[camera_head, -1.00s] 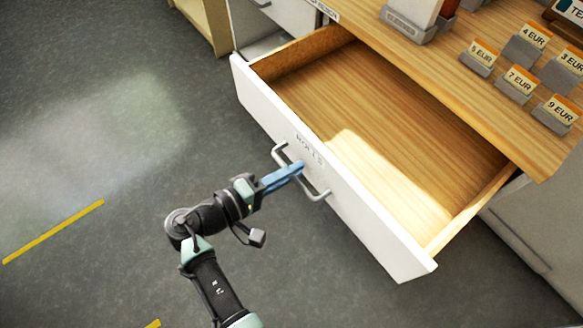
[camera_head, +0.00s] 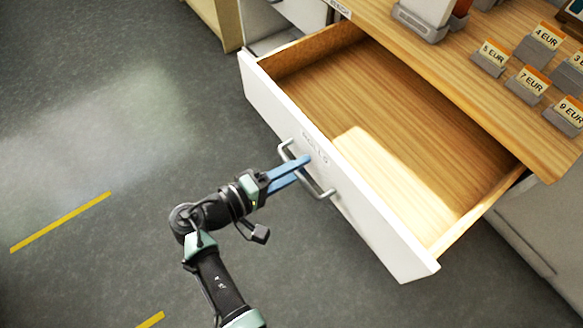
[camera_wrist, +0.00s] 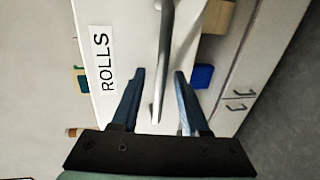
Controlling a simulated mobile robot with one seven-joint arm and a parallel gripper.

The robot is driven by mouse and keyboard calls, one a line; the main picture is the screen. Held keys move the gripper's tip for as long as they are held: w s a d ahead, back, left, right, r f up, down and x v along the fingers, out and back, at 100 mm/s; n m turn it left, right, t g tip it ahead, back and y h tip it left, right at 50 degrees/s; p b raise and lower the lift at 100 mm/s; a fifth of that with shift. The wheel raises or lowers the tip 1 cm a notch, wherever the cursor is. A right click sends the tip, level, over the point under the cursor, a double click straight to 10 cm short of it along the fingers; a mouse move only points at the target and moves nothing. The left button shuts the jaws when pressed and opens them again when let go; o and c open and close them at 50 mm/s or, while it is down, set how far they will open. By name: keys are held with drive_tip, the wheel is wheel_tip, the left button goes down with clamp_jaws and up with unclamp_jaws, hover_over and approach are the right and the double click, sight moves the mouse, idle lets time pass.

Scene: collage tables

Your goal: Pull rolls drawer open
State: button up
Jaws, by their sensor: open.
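The rolls drawer (camera_head: 360,205) is pulled well out from under the wooden counter, and its inside is empty. Its white front carries a label reading ROLLS, which also shows in the wrist view (camera_wrist: 101,62). A grey bar handle (camera_head: 322,192) is fixed to that front. My gripper (camera_head: 302,168) has its blue fingers apart at the handle. In the wrist view the handle (camera_wrist: 163,60) runs between the two open fingers (camera_wrist: 160,75), with a gap visible on each side.
The wooden counter (camera_head: 450,85) above the drawer holds several price tags, including 4 EUR (camera_head: 547,36) and 7 EUR (camera_head: 532,80), and a grey holder (camera_head: 418,25). Open grey floor (camera_head: 120,130) with yellow lines lies left of the drawer.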

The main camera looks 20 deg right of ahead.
drive_tip(key=v, duration=1.3)
